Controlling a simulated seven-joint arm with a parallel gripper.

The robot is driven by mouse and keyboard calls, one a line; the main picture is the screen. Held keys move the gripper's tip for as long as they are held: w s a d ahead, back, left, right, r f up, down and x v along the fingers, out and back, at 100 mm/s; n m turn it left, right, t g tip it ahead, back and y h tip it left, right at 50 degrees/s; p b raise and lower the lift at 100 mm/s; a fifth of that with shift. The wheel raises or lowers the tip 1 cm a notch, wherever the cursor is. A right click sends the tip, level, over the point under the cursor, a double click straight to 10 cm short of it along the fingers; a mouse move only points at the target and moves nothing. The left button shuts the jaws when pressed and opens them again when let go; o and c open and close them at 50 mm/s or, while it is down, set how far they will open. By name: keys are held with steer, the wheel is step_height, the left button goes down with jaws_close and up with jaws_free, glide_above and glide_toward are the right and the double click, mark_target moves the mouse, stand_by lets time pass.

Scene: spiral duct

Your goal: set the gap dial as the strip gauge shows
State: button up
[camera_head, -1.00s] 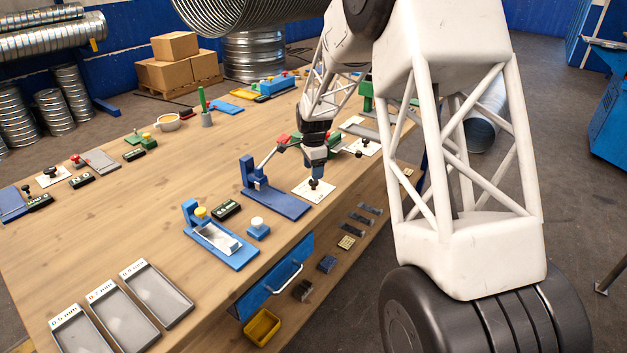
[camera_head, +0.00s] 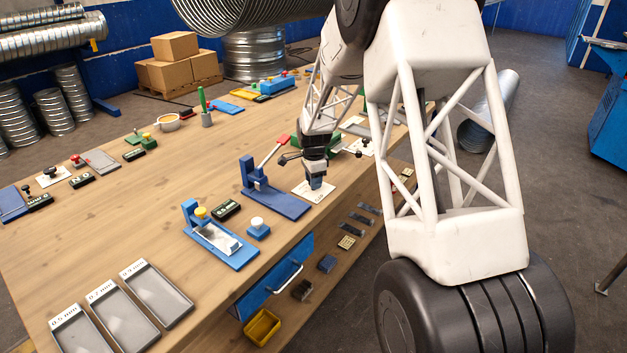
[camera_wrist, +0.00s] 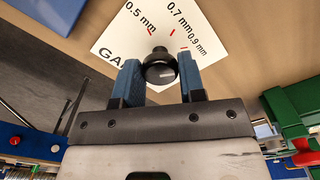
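The gap dial is a white card (camera_head: 322,191) near the table's right edge, under my gripper (camera_head: 316,186). In the wrist view, the card (camera_wrist: 112,40) carries 0.5, 0.7 and 0.9 mm labels with red marks, and a round black knob (camera_wrist: 160,70). My gripper (camera_wrist: 159,68) has its two blue fingers on either side of the knob, very close to it; it looks open, and contact is not clear. A blue stand (camera_head: 272,198) with a pale, red-ended lever (camera_head: 270,155) is left of the dial; it may be the strip gauge. Its reading is too small to tell.
A blue fixture (camera_head: 222,245) with a metal strip and a blue block with a white knob (camera_head: 258,229) stand nearer. Trays labelled in mm (camera_head: 157,292) lie front left. Another white card (camera_head: 362,146) lies beyond my gripper. The table's middle left is bare.

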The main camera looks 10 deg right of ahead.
steer(key=c, duration=0.4)
steer(key=shift+o, duration=0.2)
steer(key=shift+n, duration=0.4)
steer(key=n, duration=1.9)
steer(key=shift+r, duration=0.1)
